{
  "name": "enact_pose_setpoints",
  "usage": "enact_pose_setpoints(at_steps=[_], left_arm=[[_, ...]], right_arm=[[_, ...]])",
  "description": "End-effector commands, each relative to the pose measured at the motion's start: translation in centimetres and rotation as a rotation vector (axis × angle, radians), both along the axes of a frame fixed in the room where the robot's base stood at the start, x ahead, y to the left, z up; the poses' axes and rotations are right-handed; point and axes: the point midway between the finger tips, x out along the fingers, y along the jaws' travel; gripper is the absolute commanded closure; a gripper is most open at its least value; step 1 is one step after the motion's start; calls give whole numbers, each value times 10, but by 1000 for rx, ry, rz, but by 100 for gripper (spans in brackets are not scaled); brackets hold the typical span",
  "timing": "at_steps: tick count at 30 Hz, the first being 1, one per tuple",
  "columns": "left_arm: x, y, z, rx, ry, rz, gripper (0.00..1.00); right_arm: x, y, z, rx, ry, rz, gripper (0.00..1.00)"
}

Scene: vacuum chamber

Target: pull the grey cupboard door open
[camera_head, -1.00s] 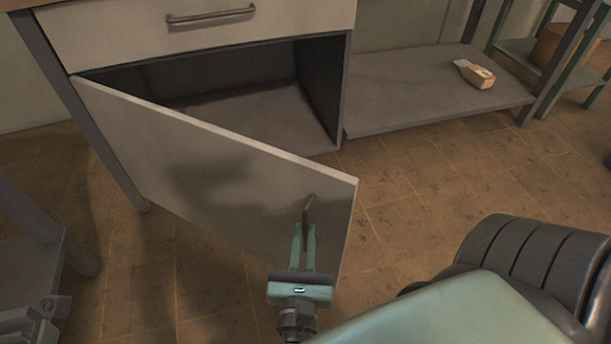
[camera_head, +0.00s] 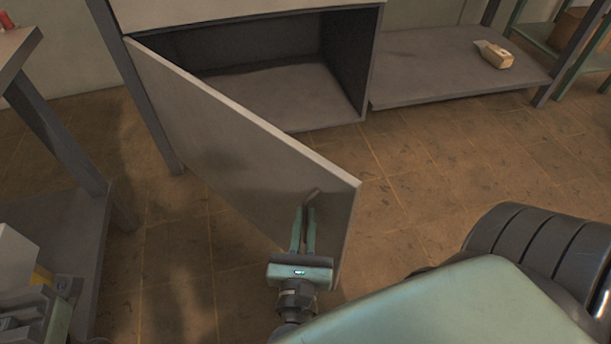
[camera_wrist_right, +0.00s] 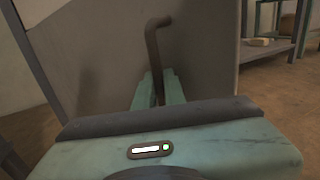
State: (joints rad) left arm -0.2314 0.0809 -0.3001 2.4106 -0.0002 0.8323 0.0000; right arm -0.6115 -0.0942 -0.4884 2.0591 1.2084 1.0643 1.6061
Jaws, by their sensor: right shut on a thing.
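The grey cupboard door (camera_head: 235,140) stands well open, swung out toward me from its left-hand edge. Its bent bar handle (camera_head: 313,194) is near the door's free right edge. My right gripper (camera_head: 303,230) is shut on the handle, with its green fingers on either side of the bar. The right wrist view also shows the handle (camera_wrist_right: 155,50) rising from between the fingers (camera_wrist_right: 158,90), with the door panel (camera_wrist_right: 205,50) behind. The cupboard's inside (camera_head: 275,90) is dark and looks empty. My left gripper does not clearly show.
A grey low shelf (camera_head: 430,75) right of the cupboard bears a wooden-looking block-like tool (camera_head: 494,55). A grey table (camera_head: 75,130) stands at the left. The tiled floor (camera_head: 410,160) is clear right of the door.

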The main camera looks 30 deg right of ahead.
Motion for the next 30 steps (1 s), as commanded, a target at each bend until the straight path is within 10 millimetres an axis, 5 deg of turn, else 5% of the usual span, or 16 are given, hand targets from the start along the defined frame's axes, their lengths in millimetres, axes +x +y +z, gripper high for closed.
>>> enact_pose_setpoints(at_steps=[1,4,16,30], left_arm=[[0,0,0,0,0,0,100],[0,0,0,0,0,-1,100],[0,-1,1,9,-2,-3,100],[-3,0,-5,7,43,-6,100]], right_arm=[[4,4,2,1,-6,17,100],[4,4,2,1,-5,16,67],[-2,6,1,0,0,12,67],[-54,49,1,1,-1,14,67]])
